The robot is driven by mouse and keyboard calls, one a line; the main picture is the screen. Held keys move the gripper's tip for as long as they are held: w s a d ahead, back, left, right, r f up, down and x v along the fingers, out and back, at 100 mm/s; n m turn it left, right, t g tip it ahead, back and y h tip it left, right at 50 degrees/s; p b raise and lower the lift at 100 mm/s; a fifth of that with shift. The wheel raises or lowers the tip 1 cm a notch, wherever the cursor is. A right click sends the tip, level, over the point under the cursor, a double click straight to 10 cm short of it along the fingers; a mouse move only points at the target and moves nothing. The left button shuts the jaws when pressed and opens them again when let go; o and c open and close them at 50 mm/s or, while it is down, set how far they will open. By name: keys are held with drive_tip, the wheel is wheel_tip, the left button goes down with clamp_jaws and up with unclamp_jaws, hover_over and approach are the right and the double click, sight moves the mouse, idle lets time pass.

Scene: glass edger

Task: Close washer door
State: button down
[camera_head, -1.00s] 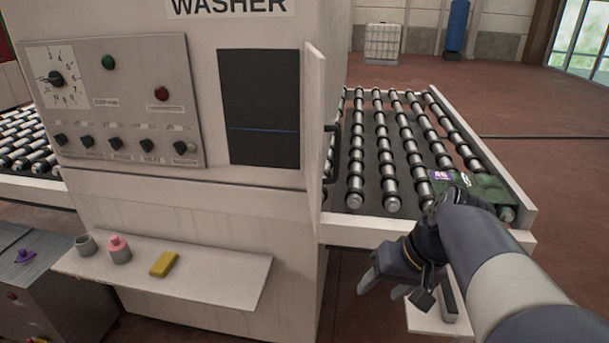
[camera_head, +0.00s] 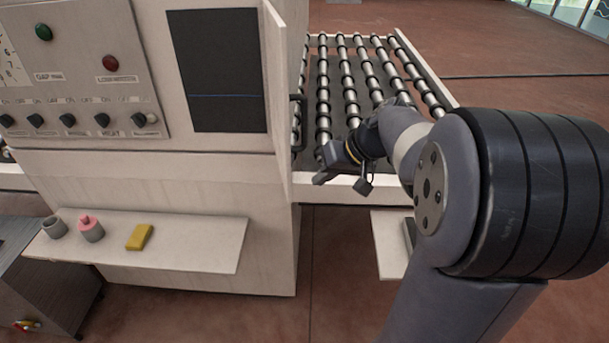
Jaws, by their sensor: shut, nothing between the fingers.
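The washer (camera_head: 180,185) is a large white machine at the left. Its door (camera_head: 278,90) is a thin white panel standing open, seen nearly edge-on, hinged to the right of the dark opening (camera_head: 217,70). A dark handle (camera_head: 297,122) sits on the door's right-hand face. My gripper (camera_head: 322,179) is to the right of the door, lower than the handle and apart from it, over the near edge of the roller conveyor. It is shut and empty. Its fingertips are small and partly hidden by the wrist.
The roller conveyor (camera_head: 352,186) extends behind my gripper. A control panel (camera_head: 80,65) is left of the opening. Below, a white shelf (camera_head: 190,250) holds a grey cup (camera_head: 54,228), a pink-topped container (camera_head: 91,229) and a yellow block (camera_head: 139,237). The floor in front is clear.

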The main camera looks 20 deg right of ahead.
drive_tip(key=a+p, duration=0.1)
drive_tip(key=a, duration=0.3)
drive_tip(key=shift+w, duration=0.15)
drive_tip(key=shift+a, duration=0.1)
